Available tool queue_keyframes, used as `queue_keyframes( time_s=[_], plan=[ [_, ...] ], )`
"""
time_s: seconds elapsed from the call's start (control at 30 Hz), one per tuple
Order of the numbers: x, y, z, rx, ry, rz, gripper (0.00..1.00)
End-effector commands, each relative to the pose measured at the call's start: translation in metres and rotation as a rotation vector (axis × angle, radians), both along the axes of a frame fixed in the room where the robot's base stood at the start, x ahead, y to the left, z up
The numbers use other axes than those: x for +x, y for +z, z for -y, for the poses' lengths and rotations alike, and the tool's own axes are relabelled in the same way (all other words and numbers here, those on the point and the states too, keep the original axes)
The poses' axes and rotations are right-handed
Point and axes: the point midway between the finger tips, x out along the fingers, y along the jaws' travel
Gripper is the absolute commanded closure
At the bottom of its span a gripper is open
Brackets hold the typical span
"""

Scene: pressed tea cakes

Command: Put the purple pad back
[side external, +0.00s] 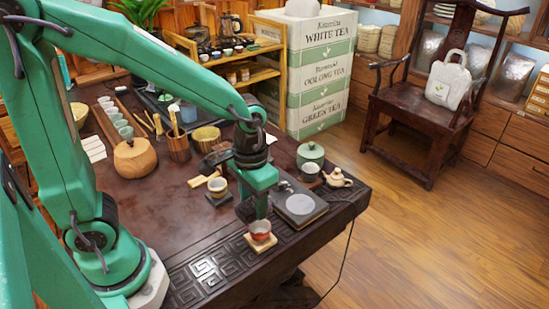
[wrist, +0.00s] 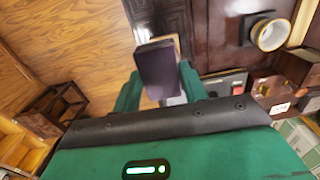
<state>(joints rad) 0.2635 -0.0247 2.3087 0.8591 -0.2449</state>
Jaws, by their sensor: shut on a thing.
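The purple pad (wrist: 155,70) is a dark, flat-faced block with a dull purple tint. In the wrist view it is between the two green fingers of my gripper (wrist: 160,86), which is shut on it. The pad is hard to make out against the dark table there. A pale cup (side external: 218,185) on a dark square coaster (side external: 219,199) stands to the left; this cup also shows in the wrist view (wrist: 270,34).
A round wooden pot (side external: 134,157) is at the left. The dark table (side external: 150,215) is bare at front left.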

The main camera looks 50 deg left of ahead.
Motion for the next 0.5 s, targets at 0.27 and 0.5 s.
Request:
queue_keyframes(
  time_s=[0.27, 0.5],
  plan=[
    [-0.035, -0.004, -0.001, 0.000, 0.016, 0.001, 0.76],
    [-0.039, -0.005, -0.001, 0.000, 0.019, 0.000, 0.76]
  ],
)
